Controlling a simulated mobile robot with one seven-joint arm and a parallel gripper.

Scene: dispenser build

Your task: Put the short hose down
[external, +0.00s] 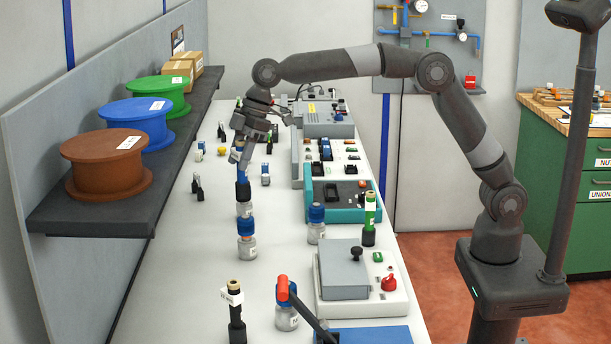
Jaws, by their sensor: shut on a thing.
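My gripper (241,157) points down over the left half of the white bench and is shut on the upper end of a blue piece, which I take to be the short hose (243,189). The hose hangs about upright below the fingers. A pale labelled part (245,210) shows below it. Directly under that, in the picture, is a blue-topped silver fitting (247,248) on the bench. I cannot tell whether the hose touches this fitting or is only in line with it.
A similar blue-topped fitting (316,224) and a green-labelled black post (369,217) stand to the right. A red-handled fitting (287,305) and a black post (235,310) stand in front. Teal (378,215) and grey devices line the right side.

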